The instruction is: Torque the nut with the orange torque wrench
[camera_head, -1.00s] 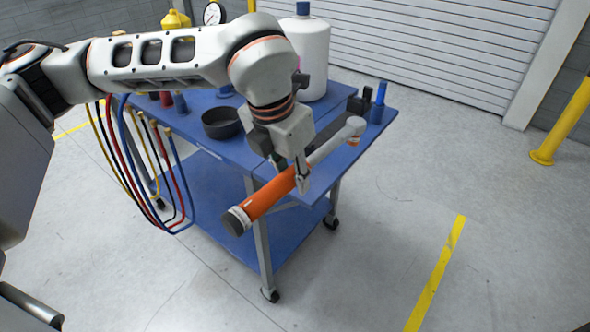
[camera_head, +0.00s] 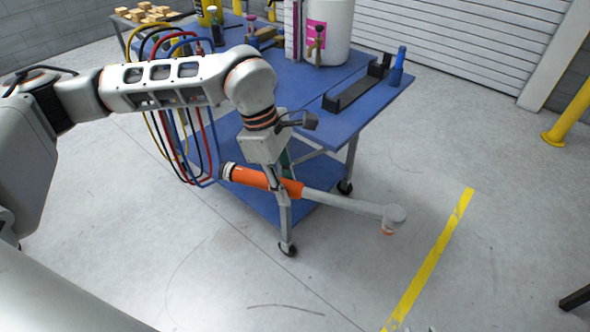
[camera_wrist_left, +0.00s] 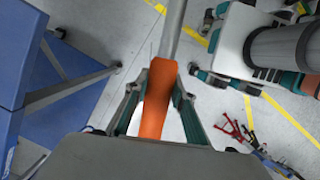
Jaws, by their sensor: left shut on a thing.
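The orange torque wrench (camera_head: 258,178) has an orange grip, a grey shaft and a round grey head at its right end. My left gripper (camera_head: 284,192) is shut around the orange grip. It holds the wrench in the air in front of the blue cart, with the head out to the right over the bare floor. In the left wrist view the orange grip (camera_wrist_left: 155,105) lies between the two fingers of my left gripper (camera_wrist_left: 154,92), and the shaft runs up out of the picture. I cannot make out the nut.
The blue cart (camera_head: 366,112) carries a black channel-shaped bracket (camera_head: 350,92), a blue-capped item (camera_head: 397,66) and a white container (camera_head: 328,40). Coloured hoses (camera_head: 195,150) hang at its left side.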

